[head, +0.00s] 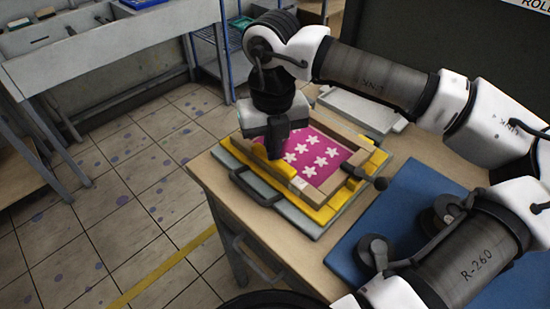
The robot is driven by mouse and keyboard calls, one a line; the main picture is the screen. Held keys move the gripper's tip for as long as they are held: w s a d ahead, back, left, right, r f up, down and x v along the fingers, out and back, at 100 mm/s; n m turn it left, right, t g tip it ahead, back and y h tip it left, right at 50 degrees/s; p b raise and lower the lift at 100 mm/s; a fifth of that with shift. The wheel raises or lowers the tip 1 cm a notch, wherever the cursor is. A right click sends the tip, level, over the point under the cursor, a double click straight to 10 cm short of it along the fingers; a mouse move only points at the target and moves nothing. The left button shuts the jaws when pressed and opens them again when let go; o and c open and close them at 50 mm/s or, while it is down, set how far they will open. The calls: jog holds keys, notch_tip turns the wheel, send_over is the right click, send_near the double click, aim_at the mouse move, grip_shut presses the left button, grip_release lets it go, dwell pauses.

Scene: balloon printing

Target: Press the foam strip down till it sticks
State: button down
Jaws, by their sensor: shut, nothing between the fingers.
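A yellow strip, which looks like the foam strip (278,170), lies along the near left side of a wooden frame (339,180). The frame surrounds a magenta sheet with white flower shapes (318,157). My gripper (278,155) points down over the strip's far part, its fingers shut and empty. The fingertips look at or very close to the strip; I cannot tell whether they touch it. My gripper hides part of the strip and the frame's far left corner.
The frame sits on a yellow border (322,215) over a grey base plate with a dark handle (252,188), on a wooden table (212,178). A dark knob (380,183) stands at the right. A blue mat (405,215) lies right; a pale slab (362,108) lies behind.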

dwell(0.3)
notch_tip(320, 180, up, 8)
jog(key=p, duration=0.4)
dwell(0.3)
jog(key=shift+f, duration=0.1)
dwell(0.4)
